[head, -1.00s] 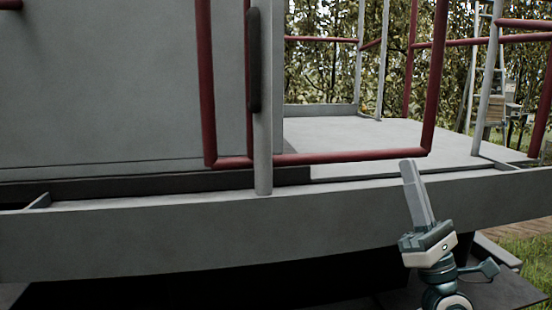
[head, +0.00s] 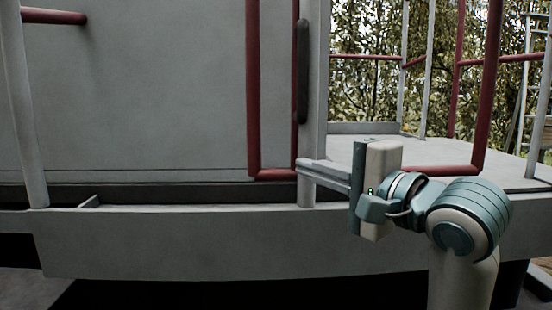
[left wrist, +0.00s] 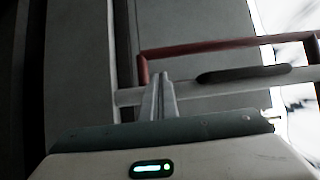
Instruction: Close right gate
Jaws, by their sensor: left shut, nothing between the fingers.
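A gate of dark red tube (head: 253,95) stands at the platform edge, its lower bar crossing behind a grey post (head: 314,95). A black grip-like bar (head: 303,72) runs upright beside the post. My left gripper (head: 303,167) is shut and empty, its fingers pointing left across the front of the post's lower part. Whether they touch the post or tube is unclear. In the left wrist view the closed fingers (left wrist: 158,92) lie near a corner of the red tube (left wrist: 205,46), with the black bar (left wrist: 242,74) to the right. My right gripper is out of view.
A grey wall panel (head: 150,100) stands behind the gate at left. The platform's grey front beam (head: 190,245) runs below it. Another grey post (head: 22,110) with a short red bar is at far left. Platform floor (head: 395,152) shows clear at right.

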